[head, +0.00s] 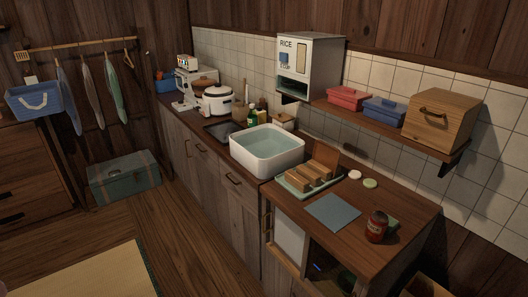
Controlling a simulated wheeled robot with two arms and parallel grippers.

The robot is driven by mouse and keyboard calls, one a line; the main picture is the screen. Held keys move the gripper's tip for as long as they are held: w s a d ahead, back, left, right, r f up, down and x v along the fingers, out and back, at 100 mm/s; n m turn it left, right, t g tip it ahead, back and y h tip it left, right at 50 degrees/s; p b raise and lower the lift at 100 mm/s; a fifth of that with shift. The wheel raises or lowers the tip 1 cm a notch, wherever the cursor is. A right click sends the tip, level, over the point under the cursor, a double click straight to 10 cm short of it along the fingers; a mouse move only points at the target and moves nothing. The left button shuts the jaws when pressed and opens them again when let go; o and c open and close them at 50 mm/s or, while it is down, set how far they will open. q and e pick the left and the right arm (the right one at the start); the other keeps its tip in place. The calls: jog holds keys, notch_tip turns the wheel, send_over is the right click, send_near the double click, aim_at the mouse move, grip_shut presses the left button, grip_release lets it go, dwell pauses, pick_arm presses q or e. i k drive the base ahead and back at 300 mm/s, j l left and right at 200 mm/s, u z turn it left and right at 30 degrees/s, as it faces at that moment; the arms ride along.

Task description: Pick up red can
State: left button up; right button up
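The red can (376,227) stands upright near the front right of the wooden counter, with a pale label on its side. It is next to a flat blue-grey mat (333,212), to the mat's right. A small green item shows partly behind the can. Neither of my grippers is in the head view.
The counter (407,213) also holds a tray of wooden blocks (308,178), two small round lids and a white basin of water (267,150). A shelf (392,127) with a rice dispenser, boxes and a wooden bin hangs above. Floor (185,235) in front of the cabinets is clear.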

aim_at(377, 226)
jog(key=i, duration=0.35)
jog(key=i+z, duration=0.15)
jog(key=z, duration=0.25)
jog(key=i+z, duration=0.2)
jog(key=z, duration=0.25)
jog(key=i+j+z, duration=0.1)
jog(key=z, duration=0.75)
